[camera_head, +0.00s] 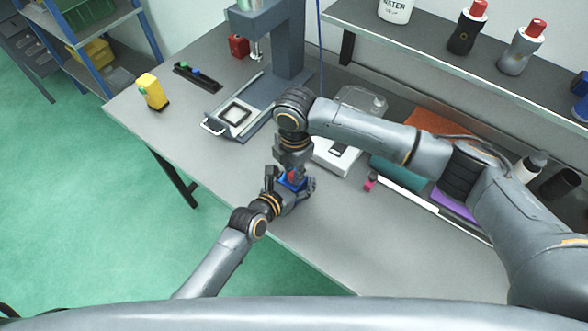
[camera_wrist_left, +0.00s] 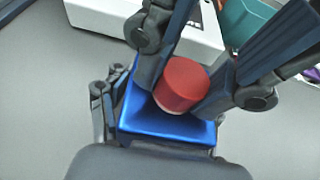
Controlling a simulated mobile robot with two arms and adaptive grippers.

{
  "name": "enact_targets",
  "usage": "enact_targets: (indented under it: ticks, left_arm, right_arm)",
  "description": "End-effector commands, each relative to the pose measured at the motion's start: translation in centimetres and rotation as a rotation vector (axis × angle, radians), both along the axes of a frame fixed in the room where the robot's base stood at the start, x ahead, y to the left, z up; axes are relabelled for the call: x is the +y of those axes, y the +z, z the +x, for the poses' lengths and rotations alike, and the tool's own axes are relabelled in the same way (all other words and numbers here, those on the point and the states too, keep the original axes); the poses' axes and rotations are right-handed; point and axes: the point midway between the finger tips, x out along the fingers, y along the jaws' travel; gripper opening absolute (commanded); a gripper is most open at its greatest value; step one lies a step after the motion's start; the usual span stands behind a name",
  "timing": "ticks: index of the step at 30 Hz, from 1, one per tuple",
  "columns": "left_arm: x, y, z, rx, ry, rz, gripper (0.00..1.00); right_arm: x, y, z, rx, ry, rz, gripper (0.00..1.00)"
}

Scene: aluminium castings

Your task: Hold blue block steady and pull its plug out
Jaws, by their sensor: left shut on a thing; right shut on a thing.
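The blue block (camera_head: 291,182) is held between the fingers of my left gripper (camera_head: 289,187), over the front part of the bench. In the left wrist view the blue block (camera_wrist_left: 150,122) fills the lower middle, with a left gripper finger along its left side. The red plug (camera_wrist_left: 181,84), a short cylinder with a pale lower rim, stands tilted over the block's top. My right gripper (camera_head: 292,171) comes down from above, its fingers on both sides of the plug. The plug also shows small in the head view (camera_head: 292,176). I cannot tell how deep its lower end sits.
A press (camera_head: 286,40) stands behind on the bench (camera_head: 425,244). A white scale (camera_head: 333,160) is close behind the grippers. A yellow block (camera_head: 152,91) and a dark rack (camera_head: 197,77) stand at left. A small pink piece (camera_head: 370,183) lies at right. The front-right bench is clear.

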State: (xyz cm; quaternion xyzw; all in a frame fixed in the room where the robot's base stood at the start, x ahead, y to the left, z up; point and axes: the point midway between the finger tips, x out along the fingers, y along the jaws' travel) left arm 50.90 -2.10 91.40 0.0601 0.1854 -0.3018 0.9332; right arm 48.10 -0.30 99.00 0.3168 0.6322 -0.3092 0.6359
Motion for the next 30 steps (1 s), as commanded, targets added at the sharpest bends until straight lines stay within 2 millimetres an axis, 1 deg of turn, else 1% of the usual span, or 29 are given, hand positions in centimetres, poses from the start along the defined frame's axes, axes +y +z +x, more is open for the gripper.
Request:
enact_targets:
  ticks: [8, 30]
  left_arm:
    - [0.0, -0.1, -0.1, 0.002, 0.0, 0.002, 0.25]
    - [0.0, -0.1, -0.1, 0.003, -0.001, 0.001, 0.25]
  right_arm:
    - [0.0, 0.0, 0.0, 0.0, 0.0, 0.0, 0.0]
    - [0.0, 1.0, 0.0, 0.0, 0.0, 0.0, 0.0]
